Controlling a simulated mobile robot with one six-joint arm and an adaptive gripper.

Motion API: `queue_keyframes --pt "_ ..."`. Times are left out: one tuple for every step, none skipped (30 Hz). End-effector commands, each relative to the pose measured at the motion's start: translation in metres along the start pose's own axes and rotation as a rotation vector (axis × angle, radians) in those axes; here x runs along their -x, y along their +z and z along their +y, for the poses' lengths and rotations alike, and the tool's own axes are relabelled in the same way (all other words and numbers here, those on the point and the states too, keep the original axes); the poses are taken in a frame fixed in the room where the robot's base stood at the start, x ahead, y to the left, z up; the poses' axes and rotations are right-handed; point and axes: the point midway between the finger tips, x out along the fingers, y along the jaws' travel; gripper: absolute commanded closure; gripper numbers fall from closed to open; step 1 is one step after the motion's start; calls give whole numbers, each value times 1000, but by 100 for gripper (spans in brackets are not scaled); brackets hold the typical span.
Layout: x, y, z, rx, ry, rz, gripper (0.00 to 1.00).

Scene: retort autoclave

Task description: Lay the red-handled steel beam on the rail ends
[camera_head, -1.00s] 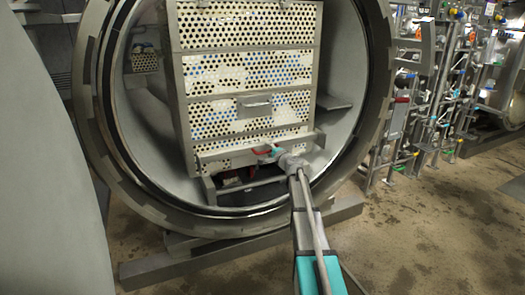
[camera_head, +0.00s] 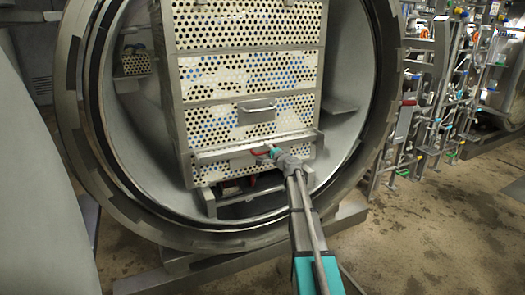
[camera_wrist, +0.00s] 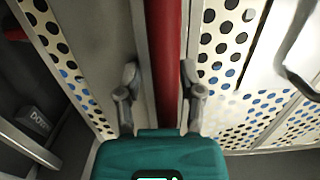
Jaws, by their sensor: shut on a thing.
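The steel beam (camera_head: 225,153) lies across the front of the perforated basket stack, near its lower part, tilted slightly in the picture. Its red handle (camera_head: 260,151) is at the beam's middle. My gripper (camera_head: 275,153) is shut on this handle. In the wrist view, the red handle (camera_wrist: 167,60) runs between the two fingers of my gripper (camera_wrist: 161,85), with the grey beam (camera_wrist: 100,35) behind it. The rail ends (camera_head: 209,203) show below the beam at left and right (camera_head: 308,178). The beam appears above them; I cannot tell whether it touches anything behind.
The perforated basket stack (camera_head: 250,75) stands inside the round autoclave mouth (camera_head: 75,130). A basket handle (camera_head: 257,109) juts out above the beam. A dark gap with red parts (camera_head: 240,186) lies under the stack. Pipes and valves (camera_head: 430,110) stand at right; wet floor (camera_head: 430,235) is open there.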

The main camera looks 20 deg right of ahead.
Motion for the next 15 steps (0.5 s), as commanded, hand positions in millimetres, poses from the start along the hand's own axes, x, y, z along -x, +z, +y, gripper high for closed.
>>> queue_keyframes --pt "-2 3 -1 -3 -1 -4 100" --pt "-2 5 -1 -3 -1 -6 100" --pt "-3 7 -1 -3 -1 -9 100" --pt "-4 8 -1 -3 -1 -11 100" --pt "-4 10 -1 -3 -1 -12 100" --pt "-5 11 -1 -3 -1 -14 100" --pt "-6 12 -1 -3 -1 -15 100" --pt "-6 13 -1 -3 -1 -17 100" --pt "-7 14 0 -3 -1 -18 100" --pt "-7 15 0 -3 -1 -19 100" --pt "-7 16 0 -3 -1 -19 100" --pt "-8 16 0 -3 -1 -20 100" --pt "-8 16 0 -3 -1 -21 100" --pt "-8 17 1 -3 -1 -21 100" --pt "-8 17 1 -3 -1 -22 100"
